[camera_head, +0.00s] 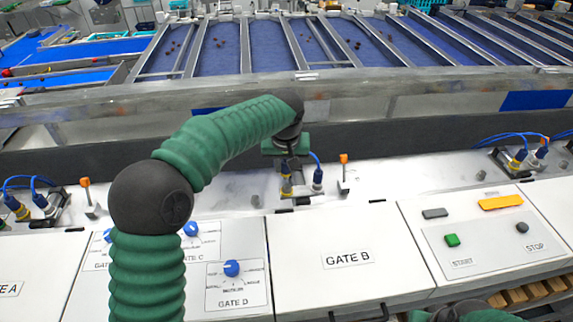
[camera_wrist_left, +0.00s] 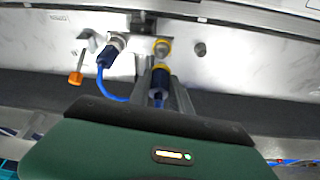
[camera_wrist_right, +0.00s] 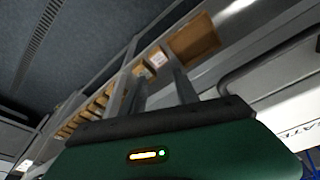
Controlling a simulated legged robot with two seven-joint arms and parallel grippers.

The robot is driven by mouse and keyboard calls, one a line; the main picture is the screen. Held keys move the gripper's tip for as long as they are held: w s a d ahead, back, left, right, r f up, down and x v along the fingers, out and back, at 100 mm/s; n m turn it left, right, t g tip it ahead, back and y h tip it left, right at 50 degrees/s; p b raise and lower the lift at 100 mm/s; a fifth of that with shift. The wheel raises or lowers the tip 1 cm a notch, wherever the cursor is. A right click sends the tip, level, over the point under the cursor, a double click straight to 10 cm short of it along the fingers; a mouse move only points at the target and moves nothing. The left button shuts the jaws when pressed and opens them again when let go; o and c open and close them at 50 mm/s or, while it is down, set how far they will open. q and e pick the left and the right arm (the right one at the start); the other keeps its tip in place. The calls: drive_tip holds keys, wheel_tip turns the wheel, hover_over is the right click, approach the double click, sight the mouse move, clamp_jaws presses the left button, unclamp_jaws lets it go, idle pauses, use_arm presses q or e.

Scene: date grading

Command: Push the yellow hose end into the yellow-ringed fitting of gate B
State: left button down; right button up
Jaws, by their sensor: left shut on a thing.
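My left gripper (camera_head: 287,176) reaches down behind the GATE B panel (camera_head: 347,258). It is shut on the yellow hose end (camera_wrist_left: 160,76), a dark blue plug with a yellow collar, with the blue hose trailing from it. In the left wrist view the yellow-ringed fitting (camera_wrist_left: 162,47) lies straight ahead of the hose end, in line with it. The two look very close; I cannot tell if they touch. In the head view the arm hides part of the fitting. My right gripper (camera_wrist_right: 160,78) is open and empty, low at the front right.
Beside the yellow fitting, a blue plug (camera_wrist_left: 110,50) sits in its own fitting with its hose curving off. An orange-tipped lever (camera_head: 344,170) stands to its right in the head view. Panels with START (camera_head: 452,240) and STOP buttons lie at right, blue dials (camera_head: 232,268) at left.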

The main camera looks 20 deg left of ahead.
sight(287, 175)
use_arm(q)
drive_tip(key=shift+f, duration=0.1)
drive_tip(key=shift+d+f+b, duration=0.25)
drive_tip(key=shift+f+b, duration=0.55)
drive_tip(key=shift+f, duration=0.15)
drive_tip(key=shift+f, duration=0.2)
idle(0.7)
drive_tip(key=shift+f+b, duration=0.85)
drive_tip(key=shift+f, duration=0.4)
idle(0.8)
drive_tip(key=c, duration=2)
unclamp_jaws()
